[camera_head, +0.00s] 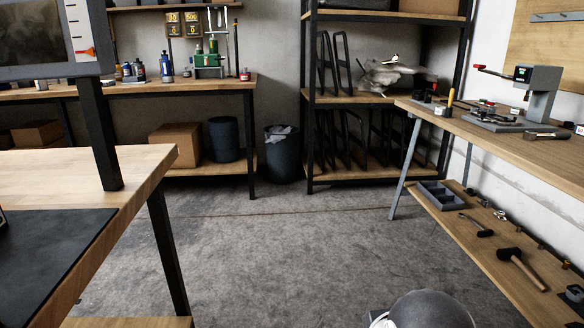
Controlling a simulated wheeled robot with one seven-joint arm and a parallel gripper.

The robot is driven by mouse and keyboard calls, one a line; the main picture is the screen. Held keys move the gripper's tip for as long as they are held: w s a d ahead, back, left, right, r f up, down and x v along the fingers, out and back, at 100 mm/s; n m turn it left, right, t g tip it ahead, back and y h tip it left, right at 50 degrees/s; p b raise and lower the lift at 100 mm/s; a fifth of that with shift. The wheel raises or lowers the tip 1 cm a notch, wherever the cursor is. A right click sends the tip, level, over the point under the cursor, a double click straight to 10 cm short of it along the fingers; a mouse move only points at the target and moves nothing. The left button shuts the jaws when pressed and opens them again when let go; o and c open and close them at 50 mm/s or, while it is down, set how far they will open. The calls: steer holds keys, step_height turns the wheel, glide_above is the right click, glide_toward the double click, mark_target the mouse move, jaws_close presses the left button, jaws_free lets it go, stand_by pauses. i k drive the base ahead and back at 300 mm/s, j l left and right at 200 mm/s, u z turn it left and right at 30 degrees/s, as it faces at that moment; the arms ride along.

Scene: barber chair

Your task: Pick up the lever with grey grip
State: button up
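I cannot make out a lever with a grey grip in this view. A grey bench machine (541,88) stands on the right bench, with an arm reaching left to a red tip (480,67). A flat grey fixture with small parts (497,121) lies in front of it. A dark-headed tool (545,135) lies near the bench edge; its details are too small to tell. My gripper is not in view. A grey rounded part at the bottom edge seems to be mine.
The right bench (500,140) has a lower shelf (480,255) with a hammer (522,268) and a divided tray (440,195). A wooden table (130,160) fills the left. A bin (281,155) and a black shelf rack (309,110) stand at the back. The middle floor is clear.

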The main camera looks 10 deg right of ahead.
mark_target(529, 136)
steer(key=i+j+u, duration=0.4)
steer(key=i+u, duration=0.35)
steer(key=z, duration=0.95)
steer(key=i+j+z, duration=0.1)
steer(key=z, duration=0.35)
steer(key=j+z, duration=0.1)
steer(key=z, duration=0.85)
steer(key=j+z, duration=0.15)
steer(key=z, duration=0.3)
steer(key=i+l, duration=0.2)
steer(key=i, duration=0.05)
